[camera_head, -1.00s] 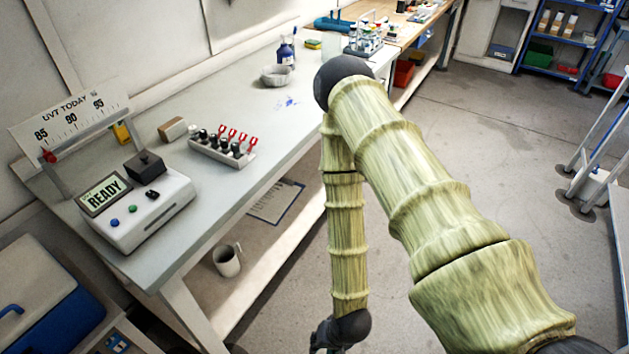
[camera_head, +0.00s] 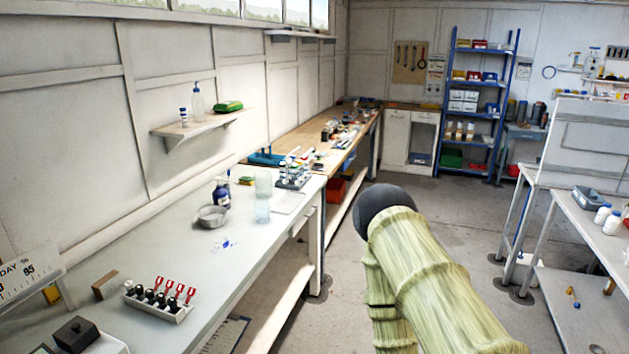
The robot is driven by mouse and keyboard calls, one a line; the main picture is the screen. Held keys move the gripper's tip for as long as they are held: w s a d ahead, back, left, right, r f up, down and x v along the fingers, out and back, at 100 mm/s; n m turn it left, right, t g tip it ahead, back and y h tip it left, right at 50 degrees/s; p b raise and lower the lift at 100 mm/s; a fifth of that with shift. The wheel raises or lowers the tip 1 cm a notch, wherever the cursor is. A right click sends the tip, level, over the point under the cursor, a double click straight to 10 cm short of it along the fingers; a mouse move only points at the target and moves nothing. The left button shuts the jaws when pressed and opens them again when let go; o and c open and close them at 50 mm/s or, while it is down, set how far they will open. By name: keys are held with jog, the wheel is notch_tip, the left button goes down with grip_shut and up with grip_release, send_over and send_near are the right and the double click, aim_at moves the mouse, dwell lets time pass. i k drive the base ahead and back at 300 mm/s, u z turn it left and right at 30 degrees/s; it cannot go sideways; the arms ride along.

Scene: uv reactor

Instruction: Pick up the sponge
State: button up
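A small yellow-and-green block (camera_head: 246,180) that looks like the sponge lies at the far end of the white bench (camera_head: 185,250), near the wall. It is small in the picture, just right of and behind a dark blue bottle (camera_head: 221,195). A clear container (camera_head: 263,184) stands to its right. My arm rises from the lower right, with its dark rounded joint right of the bench. My gripper is outside the picture, so its state and what it may hold are hidden.
A metal bowl (camera_head: 212,216) sits in front of the bottle. A vial rack (camera_head: 293,172) stands at the bench's far end. A rack with red clips (camera_head: 159,301) and a brown block (camera_head: 105,285) are nearer. The mid-bench is mostly clear, with blue marks (camera_head: 228,244).

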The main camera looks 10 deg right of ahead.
aim_at(246, 180)
jog(key=z, duration=0.9)
jog(key=i, duration=5.3)
jog(key=u, duration=2.55)
